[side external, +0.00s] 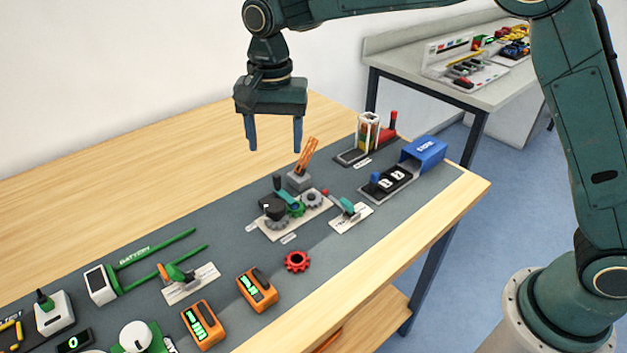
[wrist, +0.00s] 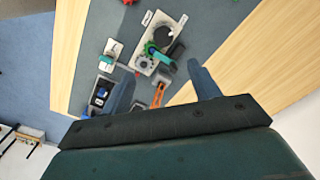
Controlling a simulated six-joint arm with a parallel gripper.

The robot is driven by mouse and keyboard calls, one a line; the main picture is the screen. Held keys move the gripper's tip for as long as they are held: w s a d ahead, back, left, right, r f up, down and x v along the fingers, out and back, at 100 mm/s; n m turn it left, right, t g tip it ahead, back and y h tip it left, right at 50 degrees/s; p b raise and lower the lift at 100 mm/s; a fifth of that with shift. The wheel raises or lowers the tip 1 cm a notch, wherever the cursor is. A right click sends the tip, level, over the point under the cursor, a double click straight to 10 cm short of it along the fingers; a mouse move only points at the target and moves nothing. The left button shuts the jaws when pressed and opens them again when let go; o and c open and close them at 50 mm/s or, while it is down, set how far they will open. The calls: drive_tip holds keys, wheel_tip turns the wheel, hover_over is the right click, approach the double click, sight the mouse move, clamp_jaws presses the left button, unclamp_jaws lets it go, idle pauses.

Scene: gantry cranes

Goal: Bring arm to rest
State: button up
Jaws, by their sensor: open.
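My gripper (side external: 274,148) is open and empty, with its two blue fingers pointing down above the back edge of the grey mat (side external: 225,285) on the wooden table. In the side view it hangs behind and above the gear unit (side external: 285,213) and an orange-topped piece (side external: 304,160). In the wrist view the two fingertips (wrist: 160,80) are spread wide. Beyond them show the gear unit (wrist: 158,42) and, between the fingers, the orange piece (wrist: 159,93). Nothing touches the fingers.
A blue box (side external: 425,151) and a red-handled unit (side external: 368,140) stand at the mat's right end. A red gear (side external: 297,261) and orange meters (side external: 257,289) lie in front. A second bench (side external: 400,62) stands behind. Bare wood (side external: 150,195) lies left of my gripper.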

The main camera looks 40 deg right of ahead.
drive_tip(key=s+d+r+n+t, duration=0.35)
drive_tip(key=s+d+r, duration=0.65)
drive_tip(key=s+d, duration=0.35)
drive_tip(key=s+d+f+n+t, duration=0.1)
drive_tip(key=s+d+n, duration=0.1)
drive_tip(key=s, duration=0.6)
drive_tip(key=s+d+f+n+t, duration=0.1)
drive_tip(key=s+d+f+n, duration=0.1)
drive_tip(key=s, duration=0.7)
drive_tip(key=shift+s+d+f+n, duration=0.25)
drive_tip(key=shift+s+d+n, duration=0.05)
drive_tip(key=shift+d+n, duration=0.4)
